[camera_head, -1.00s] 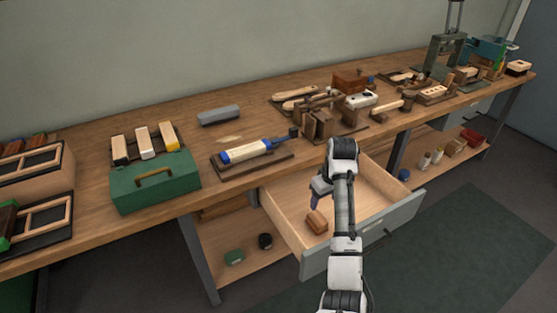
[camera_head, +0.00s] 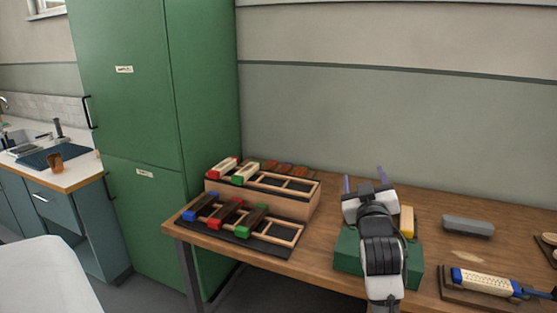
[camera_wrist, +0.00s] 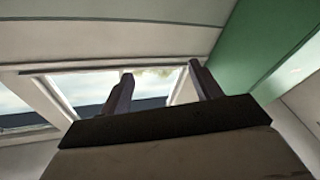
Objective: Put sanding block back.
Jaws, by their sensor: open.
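My gripper (camera_head: 364,178) is raised above the bench near the green toolbox, its two purple fingers pointing up and apart. The wrist view shows the open fingers (camera_wrist: 161,72) with nothing between them. No block is certain as the sanding block. A grey bar-shaped block (camera_head: 468,226) lies on the bench to the right of my gripper.
The green toolbox (camera_head: 346,252) sits at the bench front, below my gripper. Wooden frame racks with coloured pieces, an upper one (camera_head: 302,205) and a lower one (camera_head: 284,233), stand to the left. A tall green cabinet (camera_head: 155,150) is beyond.

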